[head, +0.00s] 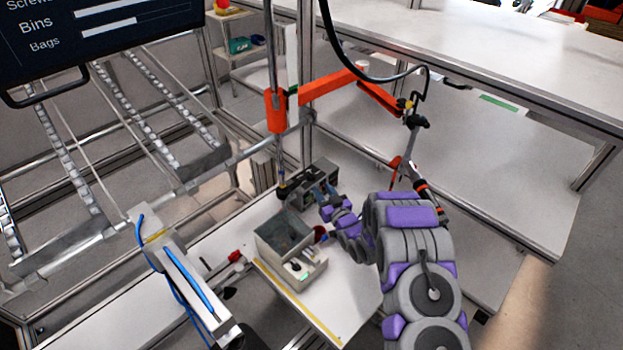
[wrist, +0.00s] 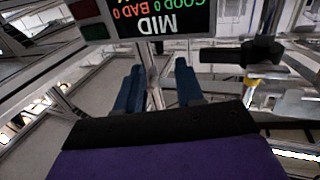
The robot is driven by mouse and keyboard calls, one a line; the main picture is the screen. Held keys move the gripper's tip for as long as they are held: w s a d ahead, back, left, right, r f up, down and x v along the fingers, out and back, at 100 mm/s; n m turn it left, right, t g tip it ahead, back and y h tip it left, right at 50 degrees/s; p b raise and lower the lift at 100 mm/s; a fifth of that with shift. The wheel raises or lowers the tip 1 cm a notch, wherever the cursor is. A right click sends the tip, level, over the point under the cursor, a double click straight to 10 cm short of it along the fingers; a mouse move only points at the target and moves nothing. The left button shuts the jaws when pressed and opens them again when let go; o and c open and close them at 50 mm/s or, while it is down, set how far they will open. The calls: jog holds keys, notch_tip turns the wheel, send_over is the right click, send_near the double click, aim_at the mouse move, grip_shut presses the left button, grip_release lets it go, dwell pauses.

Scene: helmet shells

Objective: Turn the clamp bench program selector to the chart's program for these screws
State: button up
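A clamp bench (head: 318,190) with dark fittings stands on the white worktable; its selector cannot be made out for sure. In the wrist view a display (wrist: 150,18) shows upside-down text reading "MID" and "GOOD 0 BAD 0". A dark panel with a red and a green button (wrist: 93,31) adjoins it. My gripper (head: 327,212) reaches the bench from the right. In the wrist view its two blue fingers (wrist: 160,90) are apart with nothing between them, below the display. No screws or chart are readable.
A grey open-topped box (head: 262,247) with a white front stands close in front of the bench. An orange jointed arm (head: 325,88) with a hanging tool is above. Roller rails (head: 165,120) lie left. A screen (head: 100,30) lists Screws, Bins and Bags. White tables (head: 490,150) are right.

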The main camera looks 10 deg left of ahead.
aim_at(314, 179)
jog(key=x, duration=0.7)
jog(key=shift+w+a+f+b, duration=0.1)
jog(key=shift+a+b, duration=0.25)
jog(key=shift+a, duration=0.3)
jog(key=shift+w+d, duration=0.3)
jog(key=shift+d, duration=0.25)
jog(key=shift+a, duration=0.3)
jog(key=shift+c, duration=1.1)
jog(key=shift+d, duration=0.1)
jog(key=c, duration=0.5)
